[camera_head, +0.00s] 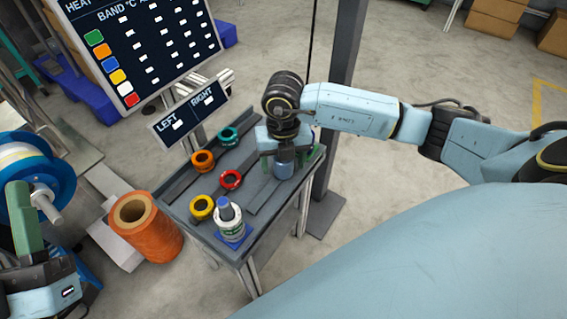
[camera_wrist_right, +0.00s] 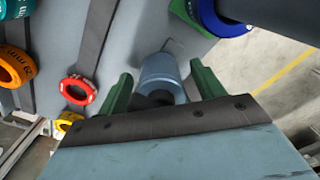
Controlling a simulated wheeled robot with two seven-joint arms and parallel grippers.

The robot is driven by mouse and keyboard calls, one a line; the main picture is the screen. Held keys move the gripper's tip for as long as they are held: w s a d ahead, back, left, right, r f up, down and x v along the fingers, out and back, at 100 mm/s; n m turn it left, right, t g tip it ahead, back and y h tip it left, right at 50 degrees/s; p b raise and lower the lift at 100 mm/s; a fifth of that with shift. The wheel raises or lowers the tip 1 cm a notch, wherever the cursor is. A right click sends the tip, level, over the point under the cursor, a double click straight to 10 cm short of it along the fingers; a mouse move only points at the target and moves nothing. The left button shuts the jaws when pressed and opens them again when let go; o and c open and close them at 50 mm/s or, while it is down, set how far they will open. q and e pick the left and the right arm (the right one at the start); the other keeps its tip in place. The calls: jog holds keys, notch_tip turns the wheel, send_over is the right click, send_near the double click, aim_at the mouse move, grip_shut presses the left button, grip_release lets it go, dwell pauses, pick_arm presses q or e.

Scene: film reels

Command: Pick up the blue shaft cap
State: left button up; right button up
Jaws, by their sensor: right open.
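A blue-grey cylinder (camera_head: 285,163), which looks like the blue shaft cap, stands on the grey table (camera_head: 275,200) near its right edge. My right gripper (camera_head: 283,160) is open above it, pointing down. In the right wrist view, the cap (camera_wrist_right: 161,72) lies between the two green fingertips (camera_wrist_right: 160,85), with a gap on each side. Its near end is partly hidden by the gripper's edge.
Red (camera_head: 231,180), yellow (camera_head: 202,207), orange (camera_head: 203,161) and teal (camera_head: 228,136) rings lie left of the cap. A blue round thing (camera_wrist_right: 222,18) is beyond the cap. An orange roll (camera_head: 150,235) stands left of the table.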

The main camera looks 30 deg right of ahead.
jog(key=c, duration=1.2)
jog(key=shift+r, duration=0.1)
